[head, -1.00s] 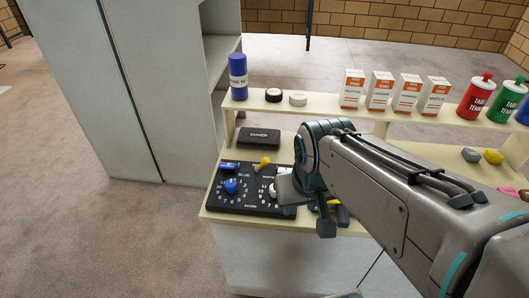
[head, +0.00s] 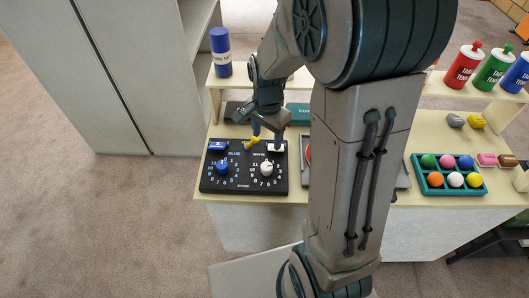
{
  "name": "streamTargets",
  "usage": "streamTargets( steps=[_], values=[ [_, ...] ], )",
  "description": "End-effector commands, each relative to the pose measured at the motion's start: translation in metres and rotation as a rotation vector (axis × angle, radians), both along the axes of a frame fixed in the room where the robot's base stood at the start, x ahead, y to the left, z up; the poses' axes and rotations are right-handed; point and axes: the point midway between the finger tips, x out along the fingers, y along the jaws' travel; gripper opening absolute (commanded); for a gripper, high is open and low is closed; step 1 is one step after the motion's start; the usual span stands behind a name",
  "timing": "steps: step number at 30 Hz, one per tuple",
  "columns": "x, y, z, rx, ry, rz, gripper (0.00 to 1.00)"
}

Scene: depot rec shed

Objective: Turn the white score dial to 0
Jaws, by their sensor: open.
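The black scoreboard (head: 244,183) lies flat on the cream bench. The white score dial (head: 266,168) is on its right half, ringed by small white numbers. I cannot tell which number its pointer is on. A blue dial (head: 222,167) is on the left half. A yellow knob or lever (head: 253,140) is at the board's back middle. My gripper (head: 267,138) points down over the board's back edge, behind the white dial, near the yellow piece and a white block (head: 276,148). It is open, with nothing seen between its fingers. I cannot tell its exact height.
A ball tray (head: 448,190) with several coloured balls stands to the right. A raised shelf behind holds a blue can (head: 221,52) and red, green and blue bottles (head: 493,66). A grey cabinet (head: 110,70) stands left. My arm hides the bench's middle.

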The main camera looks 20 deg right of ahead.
Motion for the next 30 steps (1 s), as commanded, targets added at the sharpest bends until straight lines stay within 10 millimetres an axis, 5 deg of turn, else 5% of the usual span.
streamTargets(
  steps=[5, 21, 30],
  values=[
    [0.003, -0.001, -0.012, -0.002, 0.01, -0.03, 0.56],
    [0.002, -0.001, -0.102, -0.001, 0.011, -0.027, 0.56],
    [0.002, -0.001, -0.134, -0.001, 0.007, -0.026, 0.56]
  ],
)
